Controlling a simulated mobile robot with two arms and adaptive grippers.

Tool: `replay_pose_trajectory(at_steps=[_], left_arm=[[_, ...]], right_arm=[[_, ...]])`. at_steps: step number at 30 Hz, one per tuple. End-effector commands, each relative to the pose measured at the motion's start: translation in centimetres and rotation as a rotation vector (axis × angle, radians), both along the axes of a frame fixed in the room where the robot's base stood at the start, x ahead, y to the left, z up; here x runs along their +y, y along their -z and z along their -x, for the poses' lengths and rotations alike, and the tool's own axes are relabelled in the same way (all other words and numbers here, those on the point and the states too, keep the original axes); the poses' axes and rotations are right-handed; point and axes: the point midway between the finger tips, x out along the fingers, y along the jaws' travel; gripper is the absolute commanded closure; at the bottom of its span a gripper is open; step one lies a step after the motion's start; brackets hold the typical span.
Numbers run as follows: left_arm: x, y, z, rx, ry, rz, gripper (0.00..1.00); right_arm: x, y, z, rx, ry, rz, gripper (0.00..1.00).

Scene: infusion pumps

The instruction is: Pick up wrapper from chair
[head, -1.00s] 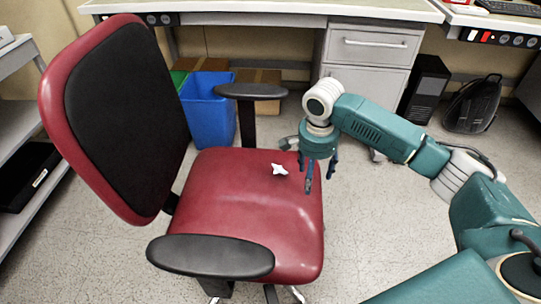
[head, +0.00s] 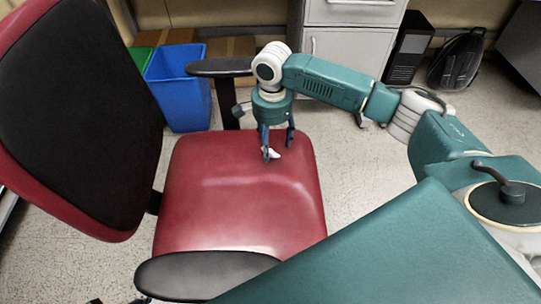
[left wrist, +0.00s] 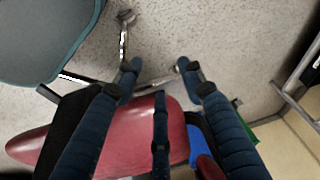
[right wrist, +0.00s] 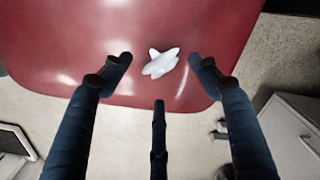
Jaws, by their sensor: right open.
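The white, crumpled wrapper (head: 274,153) lies on the red seat of the chair (head: 235,205), near the seat's far edge. My right gripper (head: 278,148) points down over the seat right at the wrapper, its fingers partly hiding it. In the right wrist view the wrapper (right wrist: 161,63) shows between the spread fingertips, with a gap on each side, and the right gripper (right wrist: 160,62) is open and empty. In the left wrist view my left gripper (left wrist: 159,69) has its fingers spread with nothing between them; it is not seen in the head view.
The chair's black armrests (head: 205,273) flank the seat, and its backrest (head: 80,120) rises at left. A blue bin (head: 180,85) and cardboard box stand behind. A grey cabinet (head: 345,50), a black computer tower (head: 408,48) and a backpack (head: 456,58) stand at the back right.

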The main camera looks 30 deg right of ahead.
Motion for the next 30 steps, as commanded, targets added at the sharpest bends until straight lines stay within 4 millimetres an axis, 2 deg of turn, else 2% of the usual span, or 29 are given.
replay_pose_trajectory(at_steps=[1, 3, 9, 18, 23, 24, 30], left_arm=[[0.0, 0.9, 0.0, 0.001, 0.0, 0.0, 0.6], [0.0, 1.7, 0.0, 0.001, 0.0, 0.0, 0.6], [-0.8, 0.9, -2.8, -0.103, 0.009, 0.021, 0.6], [-0.9, 0.7, -3.3, -0.125, 0.01, 0.026, 0.6], [-0.9, 0.7, -3.3, -0.124, 0.01, 0.025, 0.6], [-0.9, 0.7, -3.3, -0.124, 0.01, 0.025, 0.6], [-0.9, 0.6, -3.3, -0.125, 0.01, 0.025, 0.6]], right_arm=[[0.0, 1.4, 0.0, 0.002, 0.0, 0.001, 0.39], [0.1, 2.7, -0.1, 0.002, 0.0, 0.003, 0.39], [0.1, 4.0, -0.1, 0.001, -0.001, 0.001, 0.39], [0.1, 4.2, -0.1, 0.0, 0.0, 0.001, 0.39], [0.1, 4.2, -0.1, 0.0, 0.0, 0.001, 0.67], [0.1, 4.2, -0.1, 0.0, 0.0, 0.001, 0.7], [0.1, 4.2, -0.1, 0.0, 0.0, 0.001, 0.7]])
